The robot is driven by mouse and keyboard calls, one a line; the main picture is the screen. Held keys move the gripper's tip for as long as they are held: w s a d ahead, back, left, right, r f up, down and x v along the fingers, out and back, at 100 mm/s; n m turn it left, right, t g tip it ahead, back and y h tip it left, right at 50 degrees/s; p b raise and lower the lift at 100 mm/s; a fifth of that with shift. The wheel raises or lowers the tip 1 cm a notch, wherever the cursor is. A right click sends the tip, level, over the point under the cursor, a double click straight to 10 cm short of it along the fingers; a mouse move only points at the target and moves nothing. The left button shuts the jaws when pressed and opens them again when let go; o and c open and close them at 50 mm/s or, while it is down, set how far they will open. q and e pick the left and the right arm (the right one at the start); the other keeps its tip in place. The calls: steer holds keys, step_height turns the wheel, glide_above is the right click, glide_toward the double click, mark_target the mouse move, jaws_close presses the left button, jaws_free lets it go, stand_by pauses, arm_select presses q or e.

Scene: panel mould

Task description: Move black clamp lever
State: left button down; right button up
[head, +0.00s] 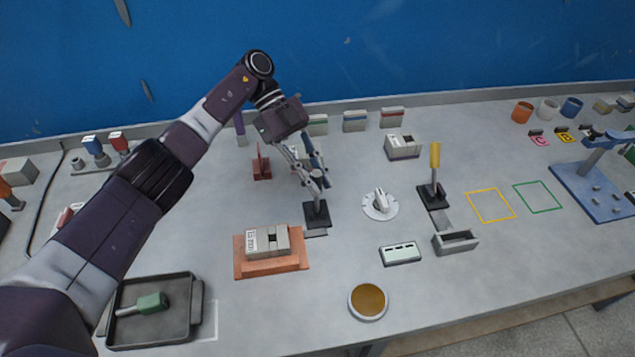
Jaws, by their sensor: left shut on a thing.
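The black clamp lever (316,199) stands on a small dark base (317,214) near the middle of the table. My left gripper (316,178) reaches down over it from above, with its fingers closed around the upper part of the lever. The fingers hide most of the lever's top. The lever looks roughly upright. My right gripper is not in the head view.
A yellow-handled clamp (435,165) and a white dial (380,204) stand to the right. A red-handled clamp (261,165) is to the left. An orange block with a grey module (268,241) lies in front.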

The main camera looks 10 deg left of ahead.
arm_select(q)
steer(key=c, duration=1.8)
jaws_free()
steer(key=shift+r, duration=0.1)
step_height(320, 180, up, 10)
steer(key=shift+f, duration=0.1)
steer(key=shift+c, duration=0.5)
